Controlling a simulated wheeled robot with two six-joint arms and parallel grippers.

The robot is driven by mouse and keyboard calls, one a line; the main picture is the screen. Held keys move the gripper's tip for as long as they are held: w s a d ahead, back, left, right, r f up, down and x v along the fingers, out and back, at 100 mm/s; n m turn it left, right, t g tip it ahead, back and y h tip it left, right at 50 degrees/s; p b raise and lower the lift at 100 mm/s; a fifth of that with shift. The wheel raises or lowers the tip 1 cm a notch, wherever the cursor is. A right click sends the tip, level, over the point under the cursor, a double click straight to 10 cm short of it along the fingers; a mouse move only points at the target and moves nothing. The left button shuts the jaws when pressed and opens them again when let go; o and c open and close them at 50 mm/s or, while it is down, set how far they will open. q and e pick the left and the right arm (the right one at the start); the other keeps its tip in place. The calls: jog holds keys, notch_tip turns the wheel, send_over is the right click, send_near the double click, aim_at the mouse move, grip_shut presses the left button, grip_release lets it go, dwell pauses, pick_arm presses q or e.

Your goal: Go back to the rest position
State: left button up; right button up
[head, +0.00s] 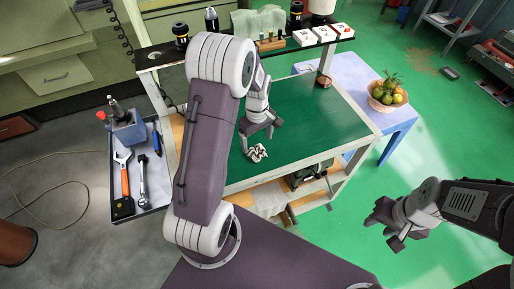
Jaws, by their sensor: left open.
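My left gripper (262,130) is open above the green top of the cart (310,115). Its arm crosses the middle of the head view and hides part of the cart's left side. A small crumpled black-and-white thing (257,153) lies on the green top just below the gripper in the picture, apart from the fingers as far as I can see. My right gripper (382,229) is out to the right of the cart, over the green floor, with nothing visible in it.
A side tray (152,195) with wrenches and a blue holder (128,133) is at the cart's left. A back shelf (270,46) carries dark cylinders, a cloth and small boxes. A fruit basket (387,94) stands on a blue table (345,75). The floor at right is mostly clear.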

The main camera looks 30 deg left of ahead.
pick_arm(q)
notch_tip(320, 180, up, 3)
jog(key=shift+f, duration=0.15)
jog(key=shift+w+d+r, duration=0.15)
jog(key=shift+d+r, duration=0.05)
jog(key=s+d+r+m+t, duration=0.1)
jog(key=s+d+r+m, duration=0.3)
jog(key=s+d, duration=0.2)
jog(key=s+d+f+m, duration=0.1)
jog(key=s+m, duration=0.6)
jog(key=m, duration=0.1)
jog(key=shift+f, duration=0.4)
